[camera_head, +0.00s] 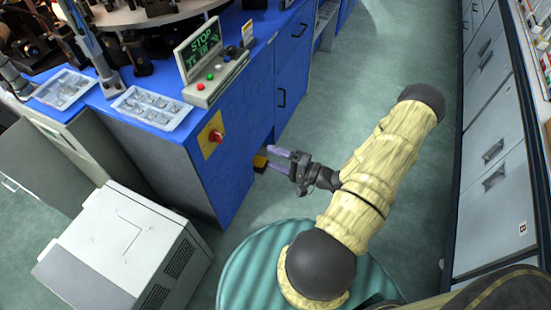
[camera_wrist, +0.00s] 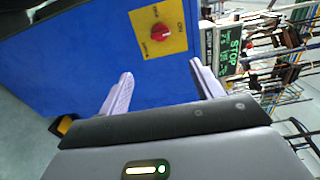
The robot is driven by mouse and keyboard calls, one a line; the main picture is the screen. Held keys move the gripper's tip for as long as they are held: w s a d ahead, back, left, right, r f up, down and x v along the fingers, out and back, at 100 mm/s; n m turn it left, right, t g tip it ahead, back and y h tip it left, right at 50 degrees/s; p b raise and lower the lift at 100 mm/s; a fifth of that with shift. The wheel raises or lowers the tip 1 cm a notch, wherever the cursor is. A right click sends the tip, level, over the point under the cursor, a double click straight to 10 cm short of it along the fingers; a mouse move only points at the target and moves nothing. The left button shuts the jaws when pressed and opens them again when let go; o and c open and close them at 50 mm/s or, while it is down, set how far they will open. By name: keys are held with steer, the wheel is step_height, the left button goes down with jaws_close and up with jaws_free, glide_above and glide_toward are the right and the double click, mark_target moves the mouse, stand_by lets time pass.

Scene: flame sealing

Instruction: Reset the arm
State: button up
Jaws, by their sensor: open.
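My gripper (camera_head: 282,170) is beside the blue cabinet, in front of its side panel, with its purple-grey fingers apart and nothing seen between them. In the wrist view the two fingers of my gripper (camera_wrist: 163,88) stand wide apart, with the blue panel (camera_wrist: 90,55) beyond. A red rotary switch on a yellow plate (camera_wrist: 160,33) is on that panel, above the fingers in the picture. The same switch (camera_head: 215,136) shows in the head view, to the left of my gripper. My arm stretches from the lower middle to the upper right, then back to the gripper.
A control box with a green STOP screen (camera_head: 203,50) stands on the blue bench. Clear trays (camera_head: 152,107) lie beside it. A grey-white box unit (camera_head: 125,245) stands at the lower left. Grey cabinets (camera_head: 492,165) line the right side. Open green floor (camera_head: 370,85) lies between.

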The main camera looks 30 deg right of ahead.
stand_by(0.5)
steer(key=w+f+n+g+h, duration=0.1)
steer(key=w+n+g+h, duration=0.3)
steer(key=n+g+h, duration=0.15)
step_height(320, 180, up, 10)
steer(key=s+a+n+g+h, duration=0.2)
steer(key=n+g+h, duration=0.2)
steer(key=g+h, duration=0.1)
steer(key=s+a+r+n+g, duration=0.1)
steer(key=s+a+r+n, duration=0.1)
steer(key=s+a+r, duration=0.65)
step_height(320, 180, up, 19)
steer(key=p, duration=1.8)
steer(key=shift+a+f+p, duration=0.15)
steer(key=shift+a+p, duration=0.25)
steer(key=shift+w+m+g, duration=0.15)
steer(key=shift+m+g, duration=0.1)
